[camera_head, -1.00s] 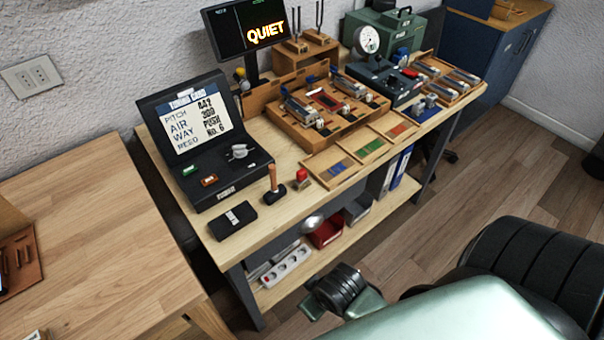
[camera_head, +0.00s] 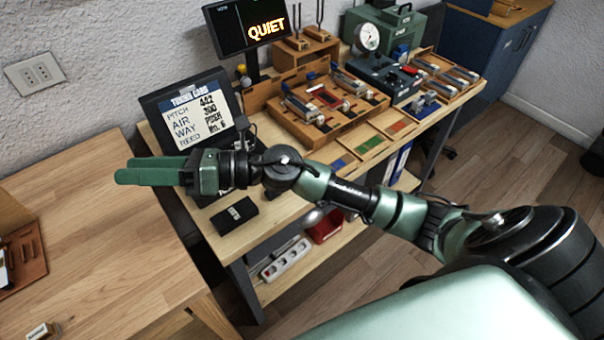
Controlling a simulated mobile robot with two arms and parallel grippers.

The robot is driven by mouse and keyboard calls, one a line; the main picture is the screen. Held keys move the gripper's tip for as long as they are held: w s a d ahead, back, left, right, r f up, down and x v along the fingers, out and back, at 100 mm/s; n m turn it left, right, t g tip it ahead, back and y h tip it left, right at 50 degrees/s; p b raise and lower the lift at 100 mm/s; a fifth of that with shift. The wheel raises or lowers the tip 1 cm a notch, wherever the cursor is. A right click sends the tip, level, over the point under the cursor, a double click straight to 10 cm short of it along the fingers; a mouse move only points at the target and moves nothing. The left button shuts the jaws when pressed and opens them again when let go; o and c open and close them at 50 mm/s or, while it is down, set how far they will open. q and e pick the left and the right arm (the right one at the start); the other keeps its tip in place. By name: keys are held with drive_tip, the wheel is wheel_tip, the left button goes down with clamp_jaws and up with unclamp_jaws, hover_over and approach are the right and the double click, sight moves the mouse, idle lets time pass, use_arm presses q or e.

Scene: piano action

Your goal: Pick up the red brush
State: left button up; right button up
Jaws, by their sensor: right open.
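My right arm reaches across the picture from the lower right. Its gripper (camera_head: 122,169), with green fingers, points left over the gap between the wooden table and the workbench. It is open, with nothing seen between the fingers, which show nearly edge-on. I cannot pick out a red brush for certain now. A small red-topped item and a wooden-handled tool stood on the bench's front part a second ago; my right forearm now hides that spot. My left gripper is not in view.
The workbench (camera_head: 262,226) carries a display unit (camera_head: 196,117), a black box (camera_head: 234,215), a three-color tray (camera_head: 372,146), a wooden rack (camera_head: 290,125) and a gauge device (camera_head: 385,75). A mostly bare wooden table (camera_head: 100,235) is at left. A power strip (camera_head: 286,258) lies on the lower shelf.

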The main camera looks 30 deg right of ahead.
drive_tip(key=d+f+n+g+h, duration=0.7)
drive_tip(key=d+f+n+h, duration=0.2)
drive_tip(key=f+n, duration=0.3)
drive_tip(key=d+f+h, duration=0.1)
drive_tip(key=d+h, duration=0.2)
drive_tip(key=d, duration=0.4)
drive_tip(key=w+d+f+g+h, duration=0.1)
drive_tip(key=d+h, duration=0.2)
drive_tip(key=d, duration=0.5)
drive_tip(key=w+d+f+h, duration=0.1)
drive_tip(key=d+h, duration=0.2)
drive_tip(key=d, duration=0.5)
drive_tip(key=f+p, duration=0.1)
drive_tip(key=f, duration=0.1)
drive_tip(key=f+p, duration=0.1)
drive_tip(key=f, duration=0.1)
drive_tip(key=f+p, duration=0.1)
drive_tip(key=f, duration=0.1)
drive_tip(key=shift+s+d+f, duration=0.15)
drive_tip(key=shift+d+f, duration=0.15)
drive_tip(key=shift+d, duration=0.1)
drive_tip(key=shift+f, duration=0.45)
drive_tip(key=shift+n, duration=0.3)
clamp_jaws()
